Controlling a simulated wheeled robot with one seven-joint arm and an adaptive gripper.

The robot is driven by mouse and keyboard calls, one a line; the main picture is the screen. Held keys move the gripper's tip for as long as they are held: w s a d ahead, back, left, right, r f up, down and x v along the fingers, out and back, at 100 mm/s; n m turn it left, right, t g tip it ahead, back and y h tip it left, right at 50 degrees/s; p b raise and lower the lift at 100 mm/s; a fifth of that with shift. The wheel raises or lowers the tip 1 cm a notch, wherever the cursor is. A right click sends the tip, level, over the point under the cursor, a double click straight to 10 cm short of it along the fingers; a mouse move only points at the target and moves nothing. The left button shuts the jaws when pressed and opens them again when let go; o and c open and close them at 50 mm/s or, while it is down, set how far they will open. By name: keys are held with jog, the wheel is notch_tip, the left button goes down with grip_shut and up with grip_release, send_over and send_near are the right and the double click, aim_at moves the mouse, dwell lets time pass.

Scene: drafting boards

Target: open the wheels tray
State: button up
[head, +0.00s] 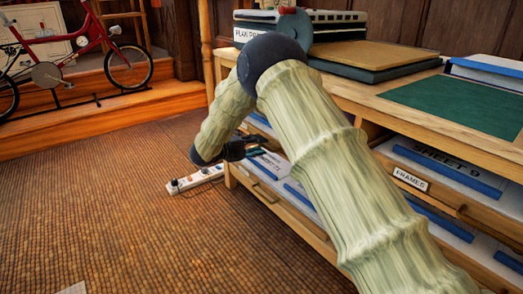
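A wooden plan chest (372,103) stands at the right with shallow trays in its front. One tray front at the right carries a label reading FRAMES (410,179). No label reading wheels is visible; my arm covers much of the chest's front. A lower tray front (285,208) with a small handle shows left of my arm, with papers and blue strips above it. My dark gripper (262,150) is at the chest's left front, close to the upper trays. Its fingers are small and partly hidden, so I cannot tell whether they are open or touch anything.
A white power strip (195,179) lies on the brown carpet beside the chest's left leg. A red bicycle (75,50) stands on a wooden step at the back left. Boards (375,57) and a green mat (463,104) lie on the chest top. The carpet at left is mostly clear.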

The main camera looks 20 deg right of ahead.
jog(key=shift+x, duration=1)
grip_shut()
